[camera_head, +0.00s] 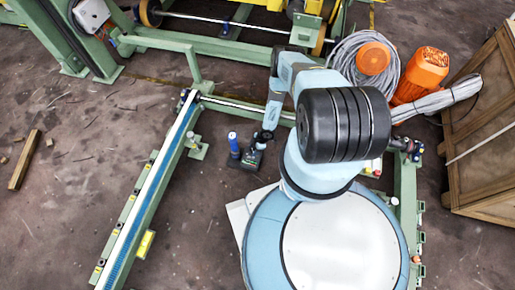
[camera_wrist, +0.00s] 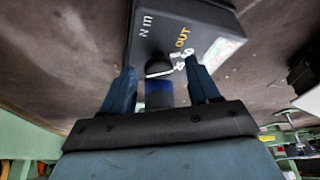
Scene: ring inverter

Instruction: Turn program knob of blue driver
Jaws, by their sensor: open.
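A dark box (camera_wrist: 186,28) with printed letters, "OUT" among them, lies ahead of my gripper in the wrist view. A round black knob (camera_wrist: 158,66) shows at its near edge, with a blue cylindrical part (camera_wrist: 158,96) just below it in the picture. My gripper (camera_wrist: 162,68) is open, its two blue fingers on either side of the knob and the blue part. I cannot tell whether a finger touches them. In the head view a blue cylinder (camera_head: 233,141) stands beside a small dark unit (camera_head: 251,160) below my wrist. Fine details there are too small to tell.
A green steel frame with a blue-topped rail (camera_head: 150,195) runs along the left. Orange motor (camera_head: 422,72), coiled grey cable (camera_head: 345,55) and wooden crate (camera_head: 480,130) stand at the right. A wood block (camera_head: 25,160) lies on the floor at the far left. The floor between is mostly open.

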